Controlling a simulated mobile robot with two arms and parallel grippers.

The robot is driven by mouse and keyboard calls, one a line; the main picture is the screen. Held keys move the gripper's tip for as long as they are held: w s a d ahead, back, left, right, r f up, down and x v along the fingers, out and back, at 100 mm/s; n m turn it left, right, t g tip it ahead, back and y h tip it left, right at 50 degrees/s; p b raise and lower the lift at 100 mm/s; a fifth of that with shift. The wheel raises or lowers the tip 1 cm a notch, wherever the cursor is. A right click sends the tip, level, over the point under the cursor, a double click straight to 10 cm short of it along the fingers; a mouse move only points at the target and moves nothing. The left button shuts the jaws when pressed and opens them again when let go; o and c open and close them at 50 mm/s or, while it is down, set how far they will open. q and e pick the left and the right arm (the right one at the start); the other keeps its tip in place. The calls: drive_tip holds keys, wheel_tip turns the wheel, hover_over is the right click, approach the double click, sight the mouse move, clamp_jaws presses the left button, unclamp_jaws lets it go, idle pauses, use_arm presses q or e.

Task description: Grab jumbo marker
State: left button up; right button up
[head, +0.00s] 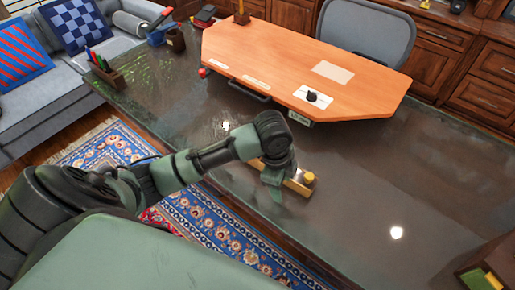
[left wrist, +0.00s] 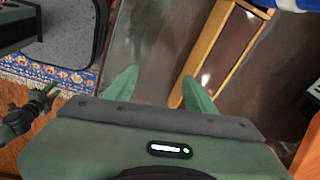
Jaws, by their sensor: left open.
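My left gripper (head: 274,188) is over the dark glossy desk in the head view, with a long yellow-brown wooden item (head: 297,186) right by its fingers. A round yellow piece (head: 309,177) shows at that item's right end. In the left wrist view my left gripper (left wrist: 160,90) is open, with nothing between its two green fingers. The wooden item there looks like a narrow frame (left wrist: 207,48) with a dark inside, just beyond the right finger. I cannot tell whether they touch. I cannot pick out the jumbo marker for certain.
The dark desk (head: 365,200) is largely bare around the gripper. An orange wooden board (head: 260,55) lies on its far side. A holder with several pens (head: 108,76) stands at the left end. A dark box (head: 492,262) is at the lower right. A patterned rug (head: 215,222) lies below.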

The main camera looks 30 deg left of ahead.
use_arm(q)
drive_tip(key=w+a+r, duration=0.1)
drive_tip(key=w+a, duration=0.1)
drive_tip(key=w+a+r+m, duration=0.1)
drive_tip(key=a+r, duration=0.1)
drive_tip(key=a, duration=0.1)
drive_tip(key=w+a+r+m+y, duration=0.1)
drive_tip(key=w+a, duration=0.1)
drive_tip(key=shift+w+a+r+g, duration=0.3)
drive_tip(key=shift+w+a+r, duration=0.05)
drive_tip(key=shift+r, duration=0.05)
drive_tip(key=shift+m+g, duration=0.3)
drive_tip(key=shift+m, duration=0.1)
drive_tip(key=a+r, duration=0.1)
drive_tip(key=w+a+r, duration=0.1)
drive_tip(key=a+r, duration=0.1)
drive_tip(key=w+a+r, duration=0.1)
drive_tip(key=a, duration=0.1)
drive_tip(key=shift+w+a+r, duration=0.1)
drive_tip(key=shift+a+r, duration=0.1)
drive_tip(key=shift+r, duration=0.1)
drive_tip(key=shift+a, duration=0.2)
wheel_tip(320, 180, down, 6)
drive_tip(key=shift+f+p, duration=0.15)
drive_tip(key=shift+p, duration=0.7)
drive_tip(key=shift+f, duration=0.55)
clamp_jaws()
